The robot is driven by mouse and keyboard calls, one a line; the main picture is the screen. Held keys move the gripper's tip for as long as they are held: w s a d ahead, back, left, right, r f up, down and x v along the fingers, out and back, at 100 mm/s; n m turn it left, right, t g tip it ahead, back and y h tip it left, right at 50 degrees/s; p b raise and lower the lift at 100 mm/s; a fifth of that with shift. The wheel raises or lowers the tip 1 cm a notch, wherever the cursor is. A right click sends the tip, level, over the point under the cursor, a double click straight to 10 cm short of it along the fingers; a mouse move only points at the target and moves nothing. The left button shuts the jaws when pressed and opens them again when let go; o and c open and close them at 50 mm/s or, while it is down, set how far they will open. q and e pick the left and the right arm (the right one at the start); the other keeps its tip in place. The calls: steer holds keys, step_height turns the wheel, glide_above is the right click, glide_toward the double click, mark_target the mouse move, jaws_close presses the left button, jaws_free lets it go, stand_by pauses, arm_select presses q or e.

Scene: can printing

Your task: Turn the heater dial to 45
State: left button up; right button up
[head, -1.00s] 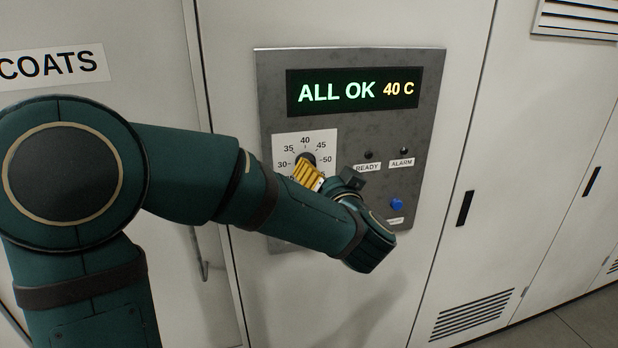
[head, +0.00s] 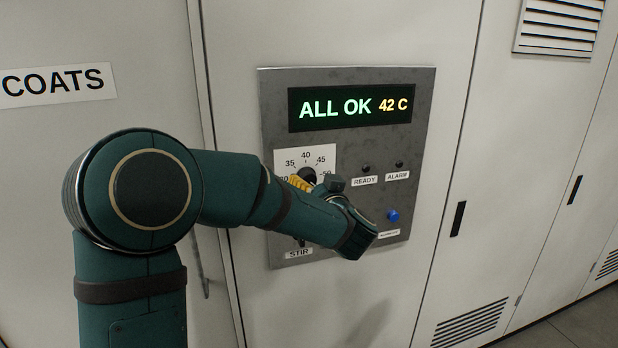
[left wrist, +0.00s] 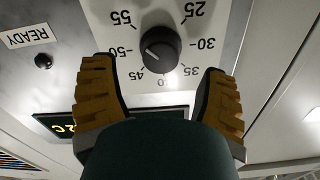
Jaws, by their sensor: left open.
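The heater dial is a black round knob (left wrist: 160,48) on a white scale plate (head: 322,158), seen upside down in the left wrist view. A small white mark on the knob faces lower left, roughly toward 45 and 50; its exact reading is hard to tell. In the head view the knob (head: 307,174) is partly hidden by my left gripper (head: 302,184). The gripper's yellow fingers are open (left wrist: 155,70), one on each side of the knob, with visible gaps. The display (head: 350,107) reads ALL OK 42 C. My right gripper is out of view.
READY (head: 366,169) and ALARM (head: 399,165) lamps are dark. A blue button (head: 393,215) sits right of my left wrist, and a STIR label (head: 299,253) is below it. Cabinet doors with handles (head: 458,219) stand to the right; a COATS door is at left.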

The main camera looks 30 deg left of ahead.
mark_target(310, 179)
arm_select(q)
steer(key=shift+x, duration=1.95)
steer(key=c, duration=1.2)
